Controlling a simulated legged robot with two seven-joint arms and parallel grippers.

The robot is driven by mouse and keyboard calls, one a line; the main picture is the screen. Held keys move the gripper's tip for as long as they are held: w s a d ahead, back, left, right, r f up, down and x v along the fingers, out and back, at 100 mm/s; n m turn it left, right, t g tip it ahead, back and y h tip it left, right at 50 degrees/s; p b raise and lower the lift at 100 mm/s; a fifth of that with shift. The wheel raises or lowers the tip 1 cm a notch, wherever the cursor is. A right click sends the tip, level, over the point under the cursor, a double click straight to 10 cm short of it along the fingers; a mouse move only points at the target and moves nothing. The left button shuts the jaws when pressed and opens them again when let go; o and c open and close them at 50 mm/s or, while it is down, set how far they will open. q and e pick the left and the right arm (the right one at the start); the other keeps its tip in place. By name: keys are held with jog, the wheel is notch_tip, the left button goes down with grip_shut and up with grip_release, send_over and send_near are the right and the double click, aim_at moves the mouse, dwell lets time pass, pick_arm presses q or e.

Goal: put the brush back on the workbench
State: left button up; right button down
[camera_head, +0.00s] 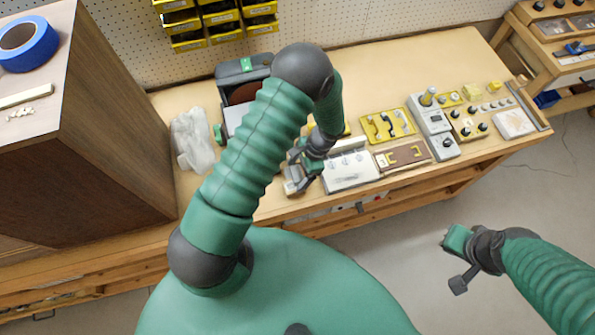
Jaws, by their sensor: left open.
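I cannot make out the brush for certain. A pale, narrow stick-like thing (25,96) lies on top of the brown cabinet at the far left, and I cannot tell whether it is the brush. The workbench (385,70) runs along the pegboard wall. My left arm reaches over it, and its gripper (301,174) is open near the bench's front edge, beside a white panel. The forearm partly hides the gripper and whatever lies under it. My right gripper (452,262) is over the floor in front of the bench, away from everything; its jaws are unclear.
The brown cabinet (95,130) stands at the left with blue tape (28,43) on top. A crumpled clear bag (192,140) and a dark box (240,75) lie behind my left arm. A white panel (350,171) and yellow-framed fixtures (388,126) occupy the bench's right half.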

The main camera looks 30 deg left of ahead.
pick_arm(q)
jog(key=b+v, duration=0.1)
jog(key=v, duration=1.1)
jog(key=shift+a, duration=0.1)
